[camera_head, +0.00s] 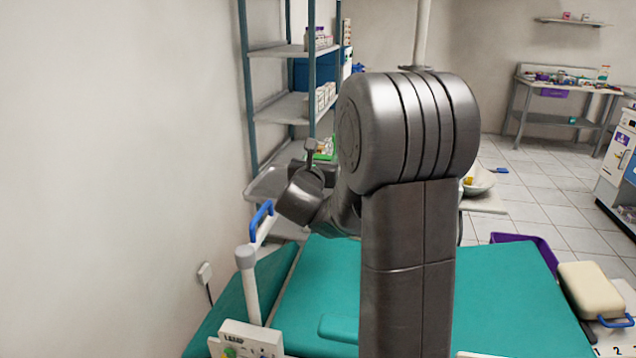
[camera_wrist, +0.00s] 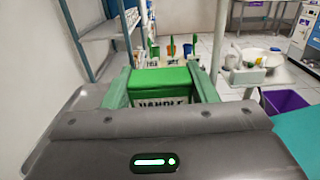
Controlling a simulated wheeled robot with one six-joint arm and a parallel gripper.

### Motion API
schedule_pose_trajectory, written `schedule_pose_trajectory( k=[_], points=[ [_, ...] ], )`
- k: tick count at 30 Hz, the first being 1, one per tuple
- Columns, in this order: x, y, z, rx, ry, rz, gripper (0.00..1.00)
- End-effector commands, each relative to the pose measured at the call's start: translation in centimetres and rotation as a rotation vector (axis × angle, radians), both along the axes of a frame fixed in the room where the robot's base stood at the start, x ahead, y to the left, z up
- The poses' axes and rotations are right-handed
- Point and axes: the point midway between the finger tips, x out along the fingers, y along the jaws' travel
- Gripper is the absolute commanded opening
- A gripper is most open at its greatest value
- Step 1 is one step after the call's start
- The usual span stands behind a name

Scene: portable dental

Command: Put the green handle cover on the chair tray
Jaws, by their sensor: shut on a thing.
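The green handle cover (camera_wrist: 160,86) is a green block with a white label reading "HANDLE" on its near face. My gripper (camera_wrist: 160,90) is shut on it, with one finger at each side, in the wrist view. The lower part of the cover is hidden behind my gripper body. In the head view my arm blocks the middle, and my gripper is mostly hidden. A grey tray (camera_head: 266,184) shows at the left beside the shelf. I cannot tell for certain whether it is the chair tray.
Behind the cover stand several coloured upright items (camera_wrist: 171,47) with small labels. A shelf rack (camera_head: 280,107) stands along the left wall. The teal dental chair (camera_head: 500,295) fills the foreground. A purple bin (camera_wrist: 284,102) and a white basin (camera_wrist: 262,57) are at right.

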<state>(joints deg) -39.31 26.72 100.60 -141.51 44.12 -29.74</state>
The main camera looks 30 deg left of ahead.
Motion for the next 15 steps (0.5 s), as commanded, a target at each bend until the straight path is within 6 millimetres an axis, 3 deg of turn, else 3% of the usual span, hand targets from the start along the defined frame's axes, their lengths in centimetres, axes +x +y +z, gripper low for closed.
schedule_pose_trajectory(
  k=[15],
  points=[
    [0.0, 0.0, -5.3, -0.001, -0.001, 0.0, 0.31]
  ],
)
